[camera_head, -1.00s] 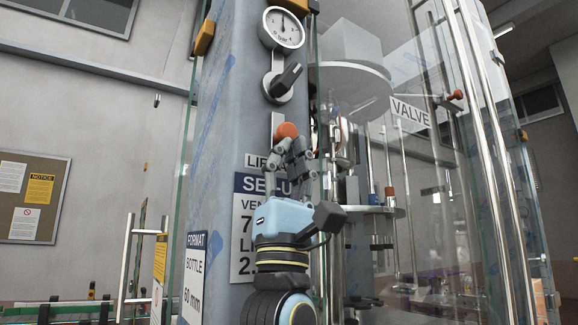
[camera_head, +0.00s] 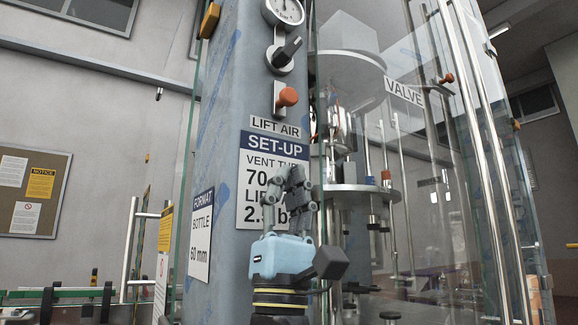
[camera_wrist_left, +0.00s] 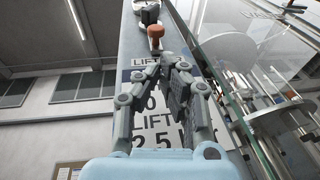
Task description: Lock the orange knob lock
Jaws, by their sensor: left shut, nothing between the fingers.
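The orange knob (camera_head: 288,97) sits on a small metal plate on the grey-blue column, just above the "LIFT AIR" label (camera_head: 275,127). It also shows at the top of the left wrist view (camera_wrist_left: 156,31). My left gripper (camera_head: 291,178) is shut and empty, in front of the set-up sign and below the knob, apart from it. In the left wrist view its fingertips (camera_wrist_left: 165,62) appear below the knob. Whether the knob is locked cannot be told. My right gripper is not in view.
A black lever switch (camera_head: 286,53) and a round gauge (camera_head: 284,10) are above the knob on the column. Glass panels and metal rails stand to the right, with a "VALVE" label (camera_head: 404,93) and another orange knob (camera_head: 447,78). A door handle (camera_head: 130,255) is at the left.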

